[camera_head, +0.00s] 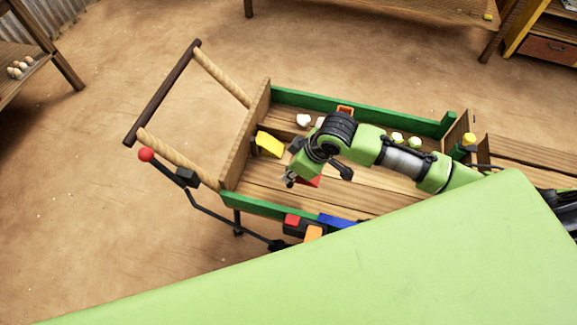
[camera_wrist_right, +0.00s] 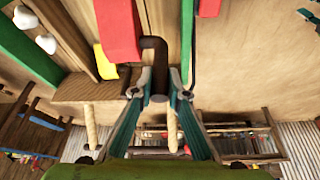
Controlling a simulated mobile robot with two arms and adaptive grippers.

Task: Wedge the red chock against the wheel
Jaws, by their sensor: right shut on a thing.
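The red chock (camera_head: 309,182) is partly hidden by my right arm in the head view, inside the wooden cart. In the right wrist view the red chock (camera_wrist_right: 118,28) shows as a red block with a bent dark handle (camera_wrist_right: 157,68). My right gripper (camera_head: 290,179) is over the cart bed near its handle end. In the wrist view the right gripper (camera_wrist_right: 157,92) is shut on the dark handle, one finger on each side. I cannot make out the wheel in either view. My left gripper is not in view.
The cart has green side boards (camera_head: 360,110) and a wooden push handle (camera_head: 165,88). A yellow block (camera_head: 270,144) and several white pieces lie in it. A red-knobbed lever (camera_head: 146,154) and red, orange and blue blocks are along its near side. Sandy ground lies left.

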